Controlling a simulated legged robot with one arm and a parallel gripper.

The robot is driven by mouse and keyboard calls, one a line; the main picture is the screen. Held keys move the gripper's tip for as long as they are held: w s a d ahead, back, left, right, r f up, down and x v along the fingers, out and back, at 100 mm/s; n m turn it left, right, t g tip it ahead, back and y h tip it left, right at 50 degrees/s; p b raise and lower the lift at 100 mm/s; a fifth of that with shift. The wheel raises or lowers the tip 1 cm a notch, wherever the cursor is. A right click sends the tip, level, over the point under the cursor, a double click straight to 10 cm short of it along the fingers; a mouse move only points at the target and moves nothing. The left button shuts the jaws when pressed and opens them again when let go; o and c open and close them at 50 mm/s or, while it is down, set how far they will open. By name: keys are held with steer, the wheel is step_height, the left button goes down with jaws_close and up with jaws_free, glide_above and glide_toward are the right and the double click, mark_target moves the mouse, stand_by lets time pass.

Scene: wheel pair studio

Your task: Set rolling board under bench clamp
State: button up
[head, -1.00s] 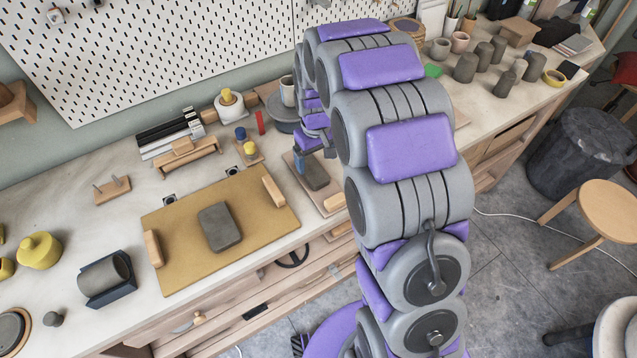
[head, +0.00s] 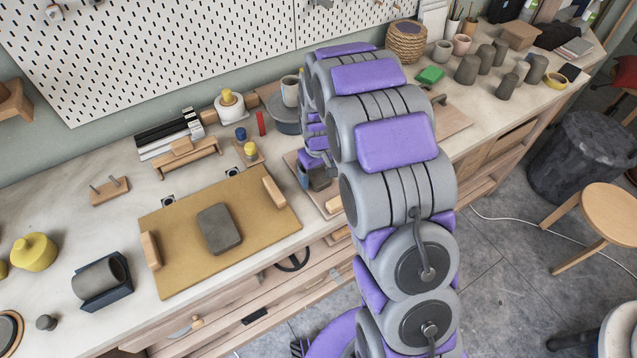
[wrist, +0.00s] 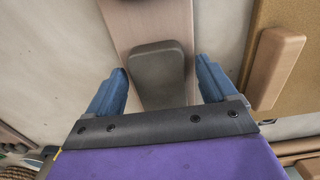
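The likely rolling board is a flat tan board (head: 185,275) with a wooden handle at each end and a grey slab (head: 219,229) on it. It lies on the bench, left of my arm; its edge and one handle (wrist: 278,68) show at right in the wrist view. Two small dark fittings (head: 168,202) sit at its back edge; I cannot tell whether they are the bench clamp. My gripper (wrist: 160,85) is open above a smaller wooden board (wrist: 140,18). A grey block (wrist: 158,72) on that board shows between its blue fingers, with gaps on both sides.
A small wooden rack (head: 187,158) and a yellow-and-blue bottle block (head: 250,152) stand behind the tan board. A grey cylinder in a dark cradle (head: 102,280) is at left. Cups and a woven basket (head: 407,42) stand at the back right.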

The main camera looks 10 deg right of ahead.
mark_target(319, 177)
steer(key=shift+d, duration=0.1)
steer(key=c, duration=1.4)
steer(key=shift+r, duration=0.1)
steer(key=shift+w+r, duration=0.1)
steer(key=shift+r, duration=0.1)
steer(key=shift+c, duration=0.6)
steer(key=shift+r, duration=0.35)
step_height(319, 177, up, 3)
steer(key=shift+f+p, duration=0.15)
steer(key=shift+p, duration=0.5)
steer(key=s+d+r+p, duration=0.1)
steer(key=s+p, duration=0.1)
steer(key=s, duration=1.4)
steer(key=shift+d, duration=0.2)
